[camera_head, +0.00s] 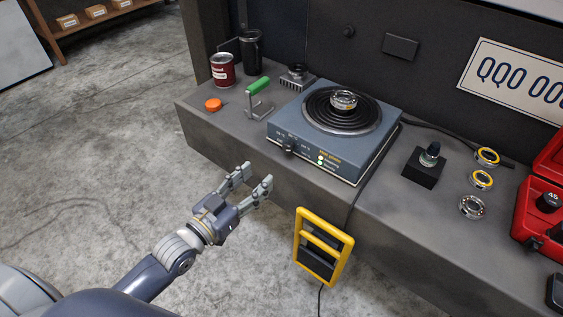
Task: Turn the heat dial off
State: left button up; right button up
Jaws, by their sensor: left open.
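A blue-grey hot plate (313,155) with a round black coil burner stands on the dark bench. Its heat dial (289,147) is a small black knob on the front face, left of the panel with small lights, some lit greenish. The dial's pointer setting is too small to read. A ring-shaped metal bearing (343,99) lies on the coil. My left gripper (257,175) is open and empty, in front of the bench, below and left of the dial and apart from it. My right gripper is not in view.
A yellow-framed device (322,246) hangs at the bench front, right of my gripper. A green-handled tool (258,95), an orange cap (213,104) and a red can (222,70) stand left. Bearings (481,180) and a red case (542,205) lie right.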

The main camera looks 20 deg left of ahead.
aim_at(286, 150)
pick_arm(q)
jog(key=x, duration=0.6)
jog(key=b+x, duration=0.1)
jog(key=x, duration=0.2)
jog(key=shift+d+r, duration=0.25)
jog(key=shift+r, duration=0.1)
jog(key=shift+x, duration=0.8)
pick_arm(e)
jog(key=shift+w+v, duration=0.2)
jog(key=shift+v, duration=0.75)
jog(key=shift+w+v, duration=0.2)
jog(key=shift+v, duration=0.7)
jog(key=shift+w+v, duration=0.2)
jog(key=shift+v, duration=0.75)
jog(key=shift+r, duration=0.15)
pick_arm(q)
jog(key=c, duration=1.1)
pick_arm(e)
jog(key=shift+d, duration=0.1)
